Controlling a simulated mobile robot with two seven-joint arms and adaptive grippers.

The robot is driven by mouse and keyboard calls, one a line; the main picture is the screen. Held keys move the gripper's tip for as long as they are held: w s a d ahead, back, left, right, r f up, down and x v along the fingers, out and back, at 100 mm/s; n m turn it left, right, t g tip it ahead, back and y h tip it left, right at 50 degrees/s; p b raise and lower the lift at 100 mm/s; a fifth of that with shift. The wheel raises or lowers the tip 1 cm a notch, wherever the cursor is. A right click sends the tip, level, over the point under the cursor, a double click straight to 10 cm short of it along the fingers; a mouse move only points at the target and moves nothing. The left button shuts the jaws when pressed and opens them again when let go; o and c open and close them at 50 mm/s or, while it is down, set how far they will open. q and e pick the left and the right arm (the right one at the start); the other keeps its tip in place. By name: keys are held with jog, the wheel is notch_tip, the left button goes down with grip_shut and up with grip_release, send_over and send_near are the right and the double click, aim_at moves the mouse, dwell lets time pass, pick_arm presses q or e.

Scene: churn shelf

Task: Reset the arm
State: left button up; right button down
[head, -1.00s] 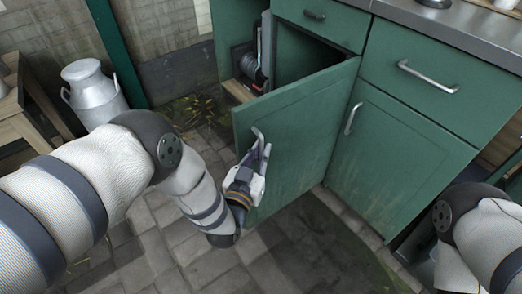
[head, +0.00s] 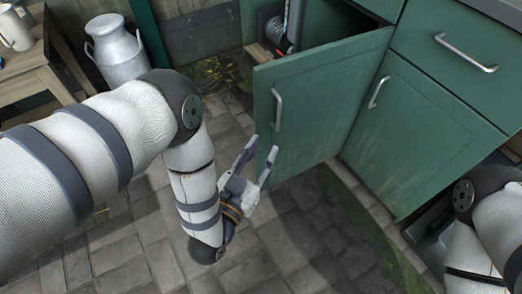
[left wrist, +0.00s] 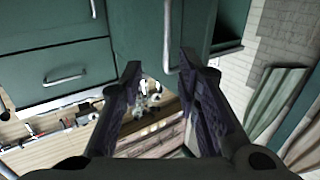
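My left gripper (head: 260,160) is open and empty in the head view, just below and left of the open green cabinet door (head: 318,120). The door's metal handle (head: 276,109) stands free above the fingertips, with a gap between. In the left wrist view the two dark fingers (left wrist: 160,80) are spread apart, and the door handle (left wrist: 168,40) shows between and beyond their tips. Part of my right arm shows at the right edge of the head view; its gripper is out of sight.
The cabinet door is swung out, with a dark coiled item (head: 273,34) inside. A closed door with a handle (head: 378,92) and a drawer (head: 455,60) stand to the right. A metal milk churn (head: 115,50) and wooden table (head: 30,72) are at the left. The paved floor below is clear.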

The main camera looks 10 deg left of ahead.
pick_arm(q)
jog(key=shift+s, duration=0.1)
dwell(0.3)
